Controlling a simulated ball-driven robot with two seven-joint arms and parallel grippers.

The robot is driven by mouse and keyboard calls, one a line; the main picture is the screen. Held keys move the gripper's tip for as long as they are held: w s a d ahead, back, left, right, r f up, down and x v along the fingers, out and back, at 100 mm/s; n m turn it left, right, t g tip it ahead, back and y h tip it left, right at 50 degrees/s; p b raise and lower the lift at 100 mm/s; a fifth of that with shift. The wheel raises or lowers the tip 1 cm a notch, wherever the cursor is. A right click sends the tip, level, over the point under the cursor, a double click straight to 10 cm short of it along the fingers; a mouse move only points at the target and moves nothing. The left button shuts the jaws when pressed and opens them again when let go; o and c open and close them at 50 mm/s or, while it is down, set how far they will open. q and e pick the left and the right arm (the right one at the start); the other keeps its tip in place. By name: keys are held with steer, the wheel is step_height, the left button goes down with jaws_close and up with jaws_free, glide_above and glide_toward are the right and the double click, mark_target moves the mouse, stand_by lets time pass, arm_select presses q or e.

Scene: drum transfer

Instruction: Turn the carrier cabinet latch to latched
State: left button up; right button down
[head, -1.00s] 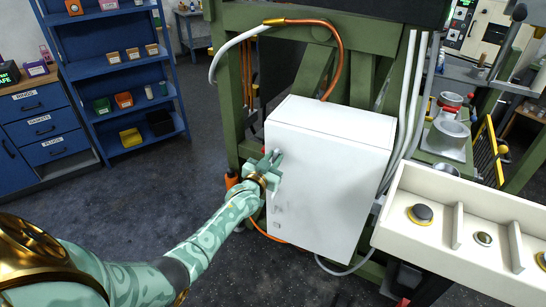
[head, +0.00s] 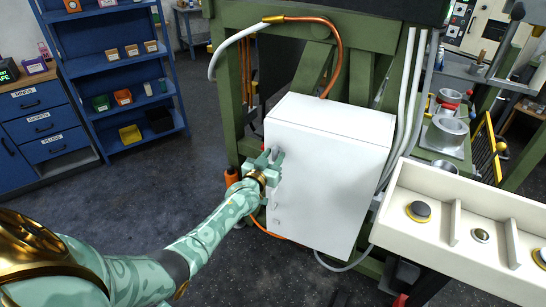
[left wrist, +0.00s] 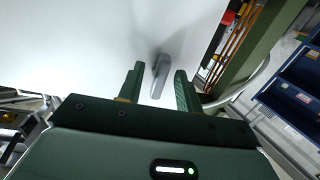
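The white carrier cabinet (head: 325,170) stands closed on the green frame in the head view. Its door also fills the upper part of the left wrist view (left wrist: 95,45). The latch is a grey lever handle (left wrist: 160,78) on the door; in the left wrist view it lies between my left gripper's two fingers, with a visible gap on each side. My left gripper (head: 271,157) is at the door's left edge in the head view and largely hides the latch there. Its dark green fingers (left wrist: 159,70) are open. My right gripper is not in view.
An orange cable (head: 338,50) and white conduits (head: 408,90) run beside the cabinet. A cream control panel (head: 465,225) with buttons stands to the right. A blue shelf (head: 115,70) and drawers (head: 45,130) stand at the left. The floor between is clear.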

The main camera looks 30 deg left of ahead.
arm_select(q)
steer(key=shift+s, duration=0.2)
steer(key=s+d+p, duration=0.2)
steer(key=s+p, duration=0.2)
steer(key=s, duration=1.1)
steer(key=shift+s, duration=0.4)
steer(key=shift+d, duration=0.1)
